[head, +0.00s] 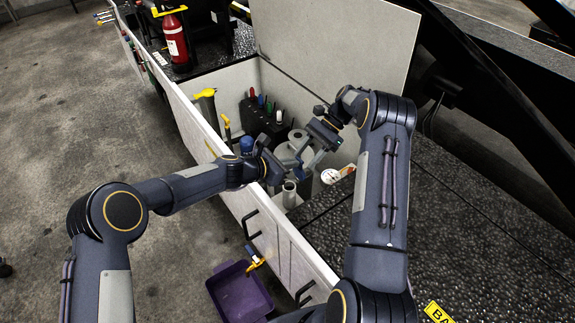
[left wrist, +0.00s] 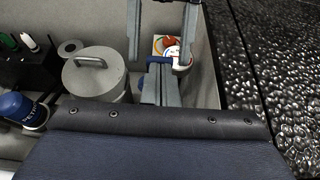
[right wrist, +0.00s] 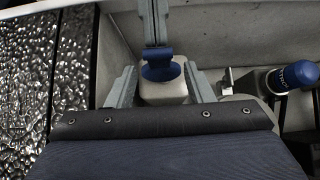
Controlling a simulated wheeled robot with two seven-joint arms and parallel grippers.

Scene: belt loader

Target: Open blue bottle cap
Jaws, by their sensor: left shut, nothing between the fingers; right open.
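A pale bottle (right wrist: 165,92) with a blue cap (right wrist: 160,71) shows in the right wrist view. The cap has an upper blue part and a lower one; I cannot tell if it is open. My right gripper (head: 318,152) is open, its fingers on either side of the bottle in the right wrist view (right wrist: 162,85); contact is unclear. My left gripper (head: 285,170) is shut and empty. Its fingertips come down at the cap's upper part in that view. In the left wrist view its fingers (left wrist: 160,85) stand close together beside blue parts (left wrist: 158,59). The bottle's lower part is hidden.
A grey lidded canister (left wrist: 97,75) and a blue-topped can (right wrist: 292,77) stand in the same light-walled compartment. A black rack (head: 262,118) of coloured handles is behind. A dark bumpy surface (head: 440,230) borders it on the right. A purple bin (head: 238,292) is outside.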

